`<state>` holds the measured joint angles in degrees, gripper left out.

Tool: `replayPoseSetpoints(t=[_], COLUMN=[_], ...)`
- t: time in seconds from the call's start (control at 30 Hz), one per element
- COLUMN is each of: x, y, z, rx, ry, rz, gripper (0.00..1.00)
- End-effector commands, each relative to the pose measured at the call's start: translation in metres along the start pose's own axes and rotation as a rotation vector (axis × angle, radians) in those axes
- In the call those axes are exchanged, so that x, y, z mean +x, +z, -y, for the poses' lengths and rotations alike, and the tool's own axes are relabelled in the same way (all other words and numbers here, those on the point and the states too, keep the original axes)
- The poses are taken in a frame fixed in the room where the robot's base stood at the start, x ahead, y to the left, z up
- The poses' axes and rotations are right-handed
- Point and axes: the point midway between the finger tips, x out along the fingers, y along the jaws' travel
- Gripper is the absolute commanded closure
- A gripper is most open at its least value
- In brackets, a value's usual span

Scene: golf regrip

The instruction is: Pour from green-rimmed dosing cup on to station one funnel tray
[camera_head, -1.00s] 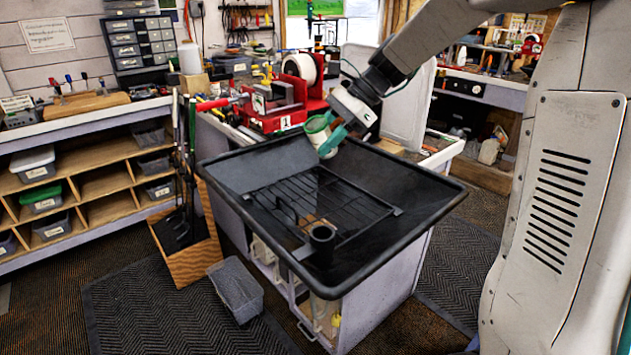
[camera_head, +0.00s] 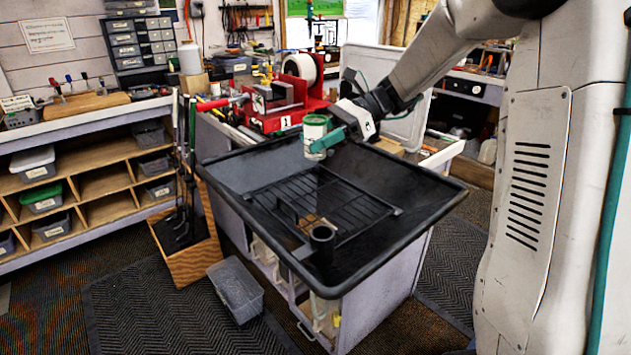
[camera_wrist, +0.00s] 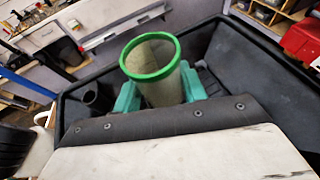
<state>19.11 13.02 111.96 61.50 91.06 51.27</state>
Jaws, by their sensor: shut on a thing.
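The green-rimmed dosing cup (camera_head: 315,135) is held by my gripper (camera_head: 326,142) above the back of the black funnel tray (camera_head: 240,178). The cup looks about upright in the head view. In the wrist view the cup (camera_wrist: 154,70) shows its green rim and open mouth, with the two teal fingers of my gripper (camera_wrist: 155,93) shut on its sides. The cup's inside looks pale; I cannot tell how much it holds. The tray (camera_wrist: 255,75) also shows below the cup in the wrist view. It has a wire rack and a short black tube inside.
A red vise (camera_head: 275,110) marked 1 stands on the bench just behind the tray. A wooden box (camera_head: 188,250) with golf clubs stands at the tray's left. A grey bin (camera_head: 237,288) sits on the floor in front.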

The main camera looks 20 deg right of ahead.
Motion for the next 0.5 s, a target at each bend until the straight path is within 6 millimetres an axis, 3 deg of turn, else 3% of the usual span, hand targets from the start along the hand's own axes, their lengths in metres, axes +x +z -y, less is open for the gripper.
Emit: replayPoseSetpoints(t=[0.5], x=[-0.014], y=[0.035], z=[0.000], rx=[-0.002], ry=[-0.001], rz=[-0.002], gripper=[0.81])
